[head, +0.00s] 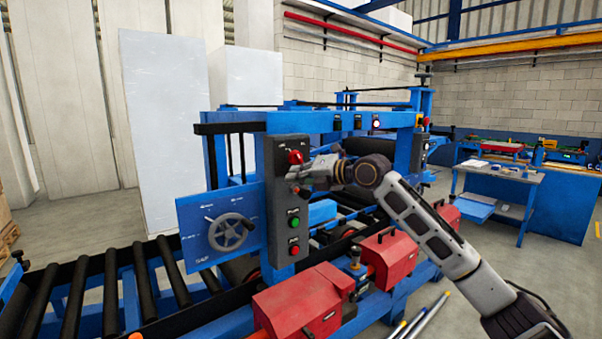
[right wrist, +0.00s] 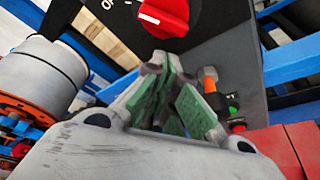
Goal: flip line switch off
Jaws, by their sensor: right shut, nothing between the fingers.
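The line switch is a red rotary knob (head: 295,157) at the top of a dark grey control box (head: 279,200) on the blue machine. The knob also shows large at the top of the right wrist view (right wrist: 164,16), on a dark plate with white lettering, partly cut off by the frame edge. My right gripper (head: 298,178) is shut and empty, just below and in front of the knob. Its green-padded fingers (right wrist: 176,88) point toward the box below the knob; I cannot tell whether they touch it. My left gripper is not in view.
Below the knob are a green button (head: 294,222) and a red button (head: 294,249). A handwheel (head: 229,232) on a blue plate stands left of the box. Red motor housings (head: 303,302) lie below my right arm. A roller conveyor (head: 100,296) runs to the left.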

